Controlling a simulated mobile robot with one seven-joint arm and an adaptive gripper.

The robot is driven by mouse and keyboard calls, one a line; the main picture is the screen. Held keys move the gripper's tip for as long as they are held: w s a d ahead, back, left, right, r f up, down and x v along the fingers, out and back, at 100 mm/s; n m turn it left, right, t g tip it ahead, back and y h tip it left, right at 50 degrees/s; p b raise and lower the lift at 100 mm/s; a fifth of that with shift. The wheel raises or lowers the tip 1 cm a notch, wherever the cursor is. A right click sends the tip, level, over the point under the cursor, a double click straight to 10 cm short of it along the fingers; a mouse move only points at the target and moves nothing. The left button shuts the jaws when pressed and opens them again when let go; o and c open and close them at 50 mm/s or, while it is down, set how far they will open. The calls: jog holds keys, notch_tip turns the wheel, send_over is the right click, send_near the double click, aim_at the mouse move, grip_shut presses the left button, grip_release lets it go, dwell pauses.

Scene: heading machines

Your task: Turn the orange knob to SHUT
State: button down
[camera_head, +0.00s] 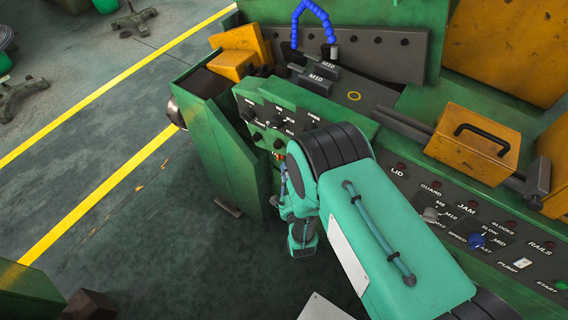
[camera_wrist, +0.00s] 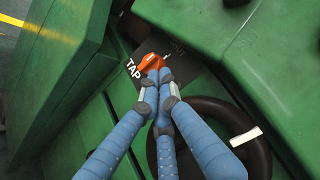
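The orange knob (camera_wrist: 151,62) shows in the wrist view on a dark plate set in the green machine. White letters TAP stand left of it, and a partly readable label ending in UT stands at its upper right. A small white mark lies just right of the knob. My gripper (camera_wrist: 157,77) has blue fingers drawn close together, with their tips at the near side of the knob. They appear closed on it and hide its lower part. In the head view my arm hides most of the knob's place.
A black handwheel (camera_wrist: 210,125) with a white tag lies right of and below my fingers. Green machine walls stand close on both sides. In the head view, a control panel (camera_head: 487,222) with knobs and lamps is at right, and open floor (camera_head: 140,220) at left.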

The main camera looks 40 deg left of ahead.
jog(key=shift+v, duration=2.95)
jog(key=shift+w, duration=0.1)
